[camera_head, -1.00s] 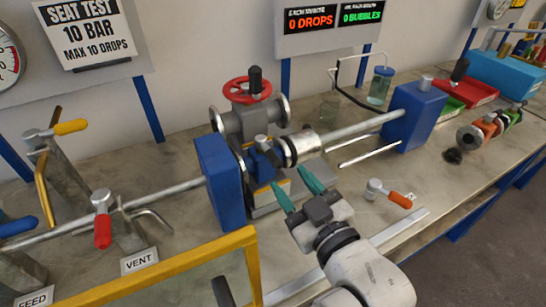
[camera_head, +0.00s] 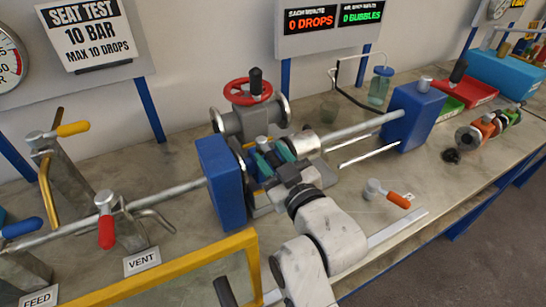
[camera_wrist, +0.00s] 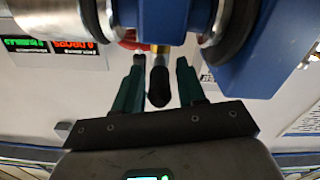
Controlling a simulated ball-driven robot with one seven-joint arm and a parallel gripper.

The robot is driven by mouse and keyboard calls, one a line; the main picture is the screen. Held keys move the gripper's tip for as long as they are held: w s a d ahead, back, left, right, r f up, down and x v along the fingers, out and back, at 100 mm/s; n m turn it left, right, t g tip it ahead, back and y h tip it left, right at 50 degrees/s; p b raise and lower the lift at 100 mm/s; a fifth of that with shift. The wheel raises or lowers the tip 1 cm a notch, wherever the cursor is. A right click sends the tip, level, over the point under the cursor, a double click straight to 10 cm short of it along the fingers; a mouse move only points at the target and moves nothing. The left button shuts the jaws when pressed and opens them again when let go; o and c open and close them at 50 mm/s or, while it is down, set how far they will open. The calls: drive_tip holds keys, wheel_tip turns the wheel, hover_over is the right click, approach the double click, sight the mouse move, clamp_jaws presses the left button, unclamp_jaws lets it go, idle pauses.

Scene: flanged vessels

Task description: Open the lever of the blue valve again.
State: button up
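The blue valve (camera_head: 265,166) sits clamped in the rig between two large blue blocks, and its silver top (camera_head: 261,142) shows. Its lever cannot be made out clearly behind my gripper. My gripper (camera_head: 271,154) has its green fingers at the valve. The blue valve body (camera_wrist: 178,14) also fills the top of the wrist view. There my two green fingers (camera_wrist: 160,84) stand apart, so the gripper is open. A black knob (camera_wrist: 158,88) shows between them. I cannot tell its depth or whether it belongs to the valve or to the handwheel behind.
A red handwheel (camera_head: 247,91) stands just behind the valve. Blue blocks (camera_head: 220,184) and (camera_head: 412,116) flank the rig. A lever with an orange handle (camera_head: 398,200) lies to the right. A yellow frame bar (camera_head: 205,259) crosses the front left.

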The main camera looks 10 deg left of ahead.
sight(288, 144)
clamp_jaws()
